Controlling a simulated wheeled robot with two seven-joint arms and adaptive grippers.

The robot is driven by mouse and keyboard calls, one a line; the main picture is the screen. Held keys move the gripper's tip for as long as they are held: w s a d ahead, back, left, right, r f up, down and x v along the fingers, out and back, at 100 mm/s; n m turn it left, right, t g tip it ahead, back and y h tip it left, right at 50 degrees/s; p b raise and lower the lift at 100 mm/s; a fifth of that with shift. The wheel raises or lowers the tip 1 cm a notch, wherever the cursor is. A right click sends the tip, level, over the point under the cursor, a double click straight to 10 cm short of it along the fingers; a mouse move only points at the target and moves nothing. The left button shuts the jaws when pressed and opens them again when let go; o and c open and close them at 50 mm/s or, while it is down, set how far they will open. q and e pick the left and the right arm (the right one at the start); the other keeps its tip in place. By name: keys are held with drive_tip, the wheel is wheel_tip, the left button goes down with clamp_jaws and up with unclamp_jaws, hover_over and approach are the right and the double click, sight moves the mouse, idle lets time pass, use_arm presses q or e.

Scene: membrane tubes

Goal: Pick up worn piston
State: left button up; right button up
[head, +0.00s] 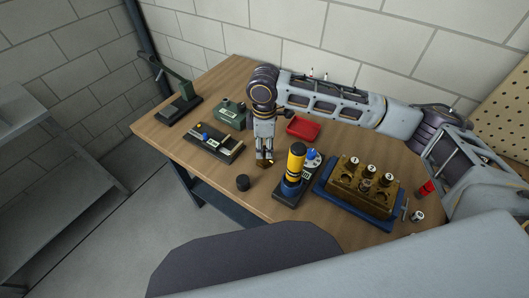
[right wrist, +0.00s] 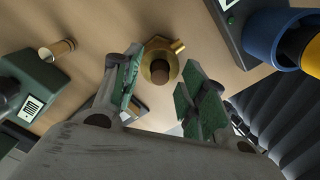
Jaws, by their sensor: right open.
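A brass piece (right wrist: 157,45) with a hexagonal base, a short side stub and a darker round plug (right wrist: 160,71) in its middle lies beyond my fingertips in the right wrist view. It may hold the worn piston, but I cannot tell for sure. My right gripper (right wrist: 155,95) is open and empty, its green-padded fingers on either side of the line to the piece. In the head view the right gripper (head: 264,157) points down above the table, with a bit of brass at its tips. My left gripper is out of view.
A yellow cylinder (head: 296,160) in a blue holder stands close right. A brown block (head: 362,187) sits in a blue tray further right. A red tray (head: 303,129) and green devices (head: 232,113) are behind.

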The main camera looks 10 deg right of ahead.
sight(264, 147)
idle(0.3)
clamp_jaws()
drive_tip(key=shift+r, duration=0.1)
wheel_tip(264, 147, up, 10)
idle(0.9)
idle(0.4)
